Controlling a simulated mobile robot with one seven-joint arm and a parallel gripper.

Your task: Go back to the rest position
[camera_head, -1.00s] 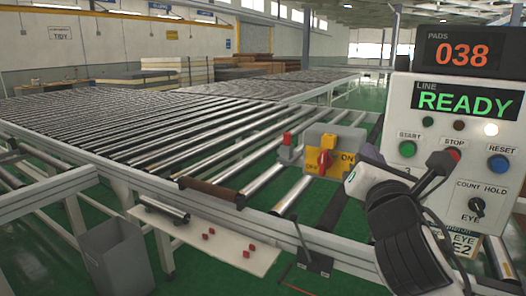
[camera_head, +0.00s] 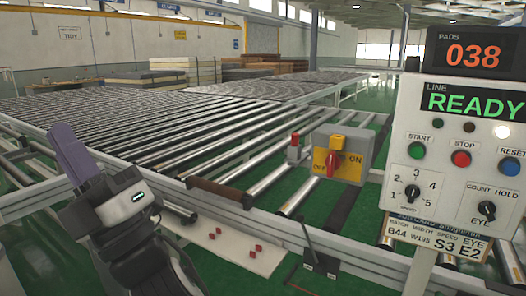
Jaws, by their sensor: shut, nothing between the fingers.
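My gripper (camera_head: 62,132) is at the left of the head view, shut and empty, pointing up and to the left in front of the roller conveyor (camera_head: 135,150). My dark wrist and arm fill the lower left corner. The gripper is well apart from the control panel (camera_head: 455,150) at the right. The panel reads PADS 038 and LINE READY. Its green start button (camera_head: 417,150), red stop button (camera_head: 461,158) and blue reset button (camera_head: 509,167) are in plain view.
A grey and yellow switch box (camera_head: 338,157) with a red knob stands on the conveyor edge. A white shelf (camera_head: 225,240) with red pieces lies below the frame. My arm covers the lower left floor. Stacked pads (camera_head: 150,80) lie at the back.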

